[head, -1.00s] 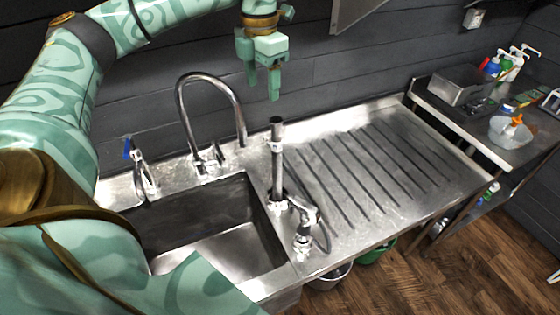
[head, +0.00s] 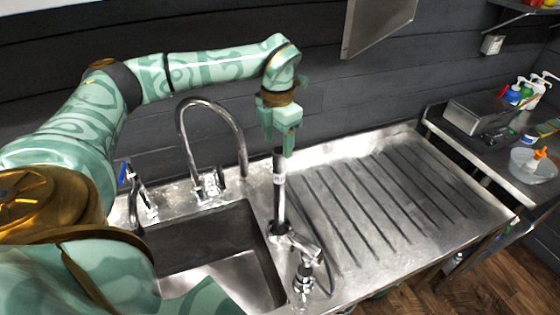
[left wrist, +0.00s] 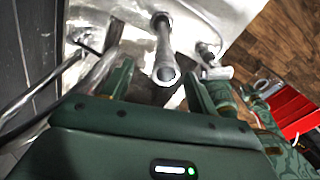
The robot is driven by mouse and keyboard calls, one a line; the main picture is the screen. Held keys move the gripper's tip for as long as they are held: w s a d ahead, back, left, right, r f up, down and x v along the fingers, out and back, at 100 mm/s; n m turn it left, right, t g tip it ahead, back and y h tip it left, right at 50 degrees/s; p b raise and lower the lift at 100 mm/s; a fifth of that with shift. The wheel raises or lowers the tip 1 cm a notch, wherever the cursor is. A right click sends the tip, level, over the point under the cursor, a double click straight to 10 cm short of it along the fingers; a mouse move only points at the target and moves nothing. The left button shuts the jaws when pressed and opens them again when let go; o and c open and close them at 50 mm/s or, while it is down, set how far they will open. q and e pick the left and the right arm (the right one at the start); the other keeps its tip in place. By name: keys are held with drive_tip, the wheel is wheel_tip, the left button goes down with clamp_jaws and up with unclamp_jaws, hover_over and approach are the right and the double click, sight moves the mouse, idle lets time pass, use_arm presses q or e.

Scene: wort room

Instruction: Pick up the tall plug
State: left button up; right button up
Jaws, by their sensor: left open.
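The tall plug (head: 279,195) is an upright metal tube at the right edge of the sink (head: 262,262). Its top end is partly hidden by my left gripper (head: 278,143) in the head view. In the left wrist view, the plug's tube (left wrist: 164,45) points up at the camera. Its round open end lies between the two spread fingers of my left gripper (left wrist: 159,88), with space on both sides. My left gripper is open, points down and holds nothing.
A curved tap (head: 240,125) arches over the sink left of the plug. A spray handle (head: 305,243) stands close in front of the plug. The ribbed drainboard (head: 385,195) on the right is clear. A side table with bottles (head: 513,95) stands farther right.

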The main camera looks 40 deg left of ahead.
sight(279, 151)
use_arm(q)
drive_tip(key=f, duration=0.3)
drive_tip(key=d+f, duration=0.1)
drive_tip(key=shift+s+f, duration=0.3)
drive_tip(key=shift+w+a+f, duration=0.1)
drive_tip(key=shift+a+f, duration=0.05)
drive_tip(key=shift+f, duration=0.25)
drive_tip(key=shift+r, duration=0.1)
clamp_jaws()
